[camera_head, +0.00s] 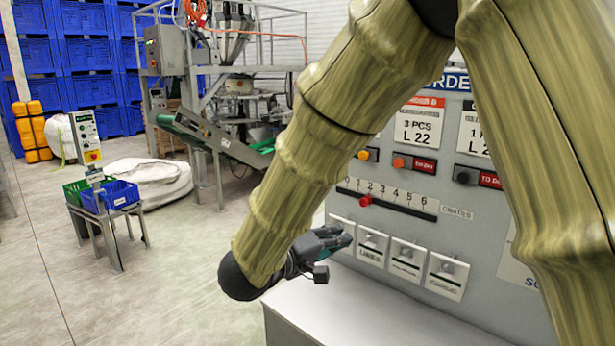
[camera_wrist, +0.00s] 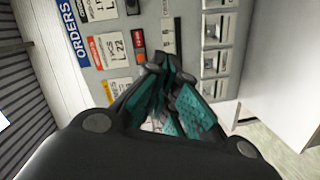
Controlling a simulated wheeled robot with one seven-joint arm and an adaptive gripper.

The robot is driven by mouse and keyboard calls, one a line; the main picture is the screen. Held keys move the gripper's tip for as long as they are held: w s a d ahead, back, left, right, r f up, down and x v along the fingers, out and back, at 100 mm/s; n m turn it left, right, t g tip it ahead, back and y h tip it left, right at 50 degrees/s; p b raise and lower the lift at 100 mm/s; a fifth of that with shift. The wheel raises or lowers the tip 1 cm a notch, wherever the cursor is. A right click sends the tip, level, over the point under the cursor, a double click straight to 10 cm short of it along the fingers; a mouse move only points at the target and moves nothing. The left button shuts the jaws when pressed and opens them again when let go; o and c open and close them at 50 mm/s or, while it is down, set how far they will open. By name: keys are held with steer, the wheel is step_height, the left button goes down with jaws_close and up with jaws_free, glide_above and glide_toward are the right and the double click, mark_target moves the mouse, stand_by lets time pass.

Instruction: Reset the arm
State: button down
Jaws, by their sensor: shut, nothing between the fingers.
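My gripper (camera_head: 334,238) is in front of the lower left part of a grey control panel (camera_head: 465,219), close to the leftmost of a row of white square switches. Its dark fingers with teal pads also show in the wrist view (camera_wrist: 168,85), drawn together with nothing between them. My arm is bent and reaches down across the head view, hiding part of the panel. Whether the fingertips touch the panel cannot be told.
The panel carries a slider with a red knob (camera_head: 365,200), several white switches (camera_head: 408,258) and order cards (camera_head: 420,122). A white ledge (camera_head: 370,310) juts out below. A small stand with a blue crate (camera_head: 118,196) is at left, with open floor between.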

steer(key=w+d+f+y, duration=0.1)
steer(key=w+d+f, duration=0.1)
steer(key=w+f, duration=0.5)
steer(key=s+d+f+g+y+b, duration=0.1)
steer(key=s+d+f+y, duration=0.15)
steer(key=f, duration=0.85)
steer(key=s+d+f+y+b, duration=0.2)
steer(key=s+f, duration=0.2)
steer(key=f, duration=0.8)
steer(key=s+d+f+g+y+b, duration=0.1)
steer(key=s+d+f+y, duration=0.2)
steer(key=f, duration=0.8)
steer(key=s+d+f+m+g+y+b, duration=0.1)
steer(key=s+d+f+g, duration=0.1)
steer(key=s+f, duration=0.5)
steer(key=s+d+f+m+g+y+b, duration=0.1)
steer(key=s+f, duration=0.7)
steer(key=s, duration=0.8)
steer(key=s+d+f+m+g+y, duration=0.2)
steer(key=s+d+f+g, duration=0.2)
steer(key=s, duration=0.7)
step_height(320, 180, down, 4)
steer(key=shift+s+d+r+m+g+b, duration=0.2)
steer(key=shift+m+g+b, duration=0.2)
steer(key=shift+g, duration=0.8)
